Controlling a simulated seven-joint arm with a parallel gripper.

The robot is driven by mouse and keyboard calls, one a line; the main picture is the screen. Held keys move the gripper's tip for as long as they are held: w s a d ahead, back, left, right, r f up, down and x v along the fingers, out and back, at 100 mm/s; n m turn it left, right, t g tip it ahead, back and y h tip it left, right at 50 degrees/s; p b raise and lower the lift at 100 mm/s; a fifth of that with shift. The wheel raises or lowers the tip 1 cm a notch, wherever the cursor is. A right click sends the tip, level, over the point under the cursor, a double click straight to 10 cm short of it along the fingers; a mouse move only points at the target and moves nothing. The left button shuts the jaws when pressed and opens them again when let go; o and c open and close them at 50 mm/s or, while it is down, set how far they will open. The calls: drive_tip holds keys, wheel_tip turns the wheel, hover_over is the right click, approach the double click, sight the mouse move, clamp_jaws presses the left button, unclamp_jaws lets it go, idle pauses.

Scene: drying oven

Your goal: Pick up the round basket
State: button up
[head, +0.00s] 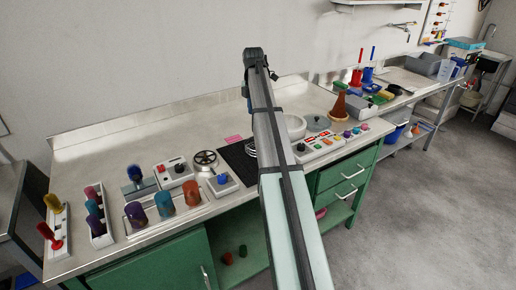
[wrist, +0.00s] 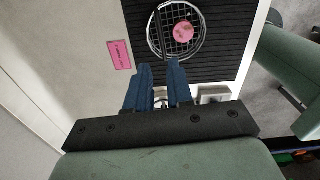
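The round basket (wrist: 158,42) is a dark wire-mesh basket with a pale round rim. It lies on a black ribbed mat (wrist: 222,58) near the top middle of the wrist view, with a pink disc (wrist: 183,32) inside it. My gripper (wrist: 160,65) has two blue fingers with a gap between them and nothing held. In the wrist picture its fingertips point at the basket's lower rim, apart from it as far as I can tell. In the head view my arm hides the gripper and most of the basket; part of the mat (head: 236,157) shows left of the arm.
A pink label (wrist: 120,55) lies left of the mat. In the head view, several knobbed devices and coloured cups (head: 165,204) stand left of my arm. A white bowl (head: 295,126) and a button panel (head: 322,143) are close on its right. The rear left counter is clear.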

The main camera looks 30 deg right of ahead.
wheel_tip(320, 180, down, 14)
drive_tip(key=shift+s+a+r, duration=0.1)
drive_tip(key=shift+s+r, duration=0.05)
drive_tip(key=shift+r, duration=0.05)
idle(0.6)
drive_tip(key=shift+c, duration=0.3)
clamp_jaws()
